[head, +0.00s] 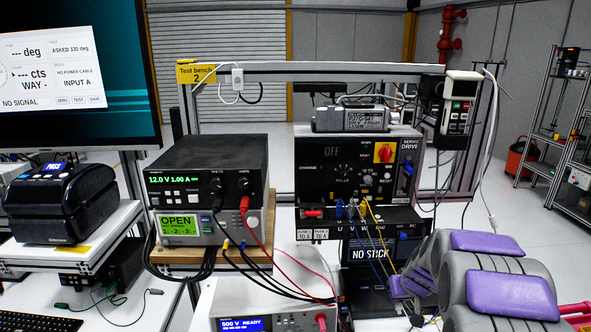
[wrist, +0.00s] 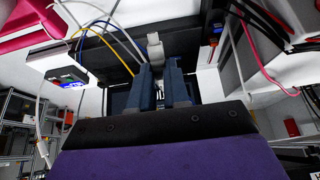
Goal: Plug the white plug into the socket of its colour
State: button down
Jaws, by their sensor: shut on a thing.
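My gripper (head: 400,284) is low at the right of the servo drive in the head view, partly hidden by my arm's purple-padded links. In the wrist view, my gripper's two dark blue fingers (wrist: 163,68) are close together on the white plug (wrist: 155,47), which shows at their tips. In the head view the plug cannot be made out. The servo drive (head: 318,178) has a lower black front with a row of small labelled sockets (head: 372,229). Blue, pale and yellow leads hang there. A white socket cannot be told apart at this size.
Loose blue and yellow leads hang close to my gripper. A power supply (head: 205,190) with red and black leads stands left. A pendant (head: 458,115) with a white cable hangs at the right on the frame.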

jog(key=w+a+r+t+b, duration=0.2)
jog(key=w+r+t, duration=0.2)
jog(key=r, duration=0.5)
jog(key=w+a+r+t+b, duration=0.15)
jog(key=w+r+t, duration=0.25)
jog(key=r, duration=0.5)
jog(key=w+a+r+t+b, duration=0.15)
jog(key=w+r+t, duration=0.25)
jog(key=r, duration=0.5)
send_over(380, 222)
jog(key=shift+f, duration=2.55)
jog(key=shift+f, duration=0.1)
jog(key=shift+f, duration=0.8)
jog(key=shift+f, duration=0.15)
jog(key=c, duration=1)
grip_release()
jog(key=shift+c, duration=0.2)
